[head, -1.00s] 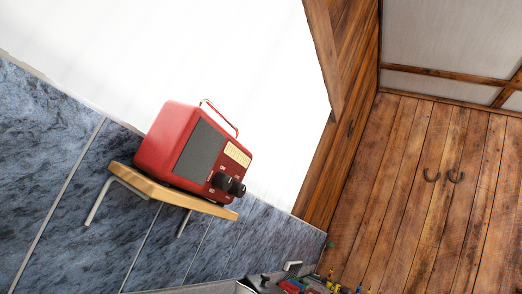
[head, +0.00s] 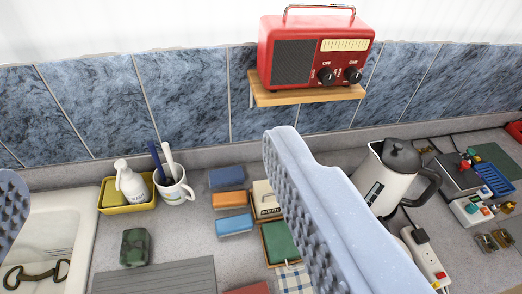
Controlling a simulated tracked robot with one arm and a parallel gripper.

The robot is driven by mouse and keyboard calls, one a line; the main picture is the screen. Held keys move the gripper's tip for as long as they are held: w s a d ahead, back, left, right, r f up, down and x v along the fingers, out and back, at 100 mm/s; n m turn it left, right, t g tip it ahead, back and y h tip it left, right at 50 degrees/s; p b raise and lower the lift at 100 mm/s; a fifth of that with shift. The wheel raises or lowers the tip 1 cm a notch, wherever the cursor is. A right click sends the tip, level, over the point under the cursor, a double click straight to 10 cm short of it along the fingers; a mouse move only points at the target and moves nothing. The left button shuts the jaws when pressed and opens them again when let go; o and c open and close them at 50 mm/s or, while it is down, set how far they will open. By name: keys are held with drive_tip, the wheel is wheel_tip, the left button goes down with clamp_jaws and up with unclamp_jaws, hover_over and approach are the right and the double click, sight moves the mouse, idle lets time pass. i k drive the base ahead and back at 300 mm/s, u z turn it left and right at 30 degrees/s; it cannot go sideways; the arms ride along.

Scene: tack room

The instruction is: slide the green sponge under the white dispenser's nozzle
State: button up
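The white dispenser (head: 131,184) stands upright at the back left in a yellow tray (head: 111,210). Its nozzle is at the top, too small to tell its exact direction. A dark green, mottled block (head: 135,247), which looks like the green sponge, lies on the counter in front of the tray, apart from it. My gripper (head: 145,165) is open and empty. Its two pale blue, studded fingers stand wide apart, one at the left edge and one right of centre. They show large, above the counter. The right finger hides part of the counter.
A white mug (head: 174,187) with brushes stands beside the tray. Blue (head: 227,176) and orange (head: 230,199) blocks lie right of it. A sink (head: 40,235) is at left, a grey ribbed mat (head: 155,277) in front. A kettle (head: 385,180) and a red radio (head: 312,50) are right.

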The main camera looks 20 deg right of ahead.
sight(135, 250)
drive_tip(key=z, duration=1.35)
drive_tip(key=k, duration=1.15)
drive_tip(key=u, duration=1.3)
drive_tip(key=i, duration=1)
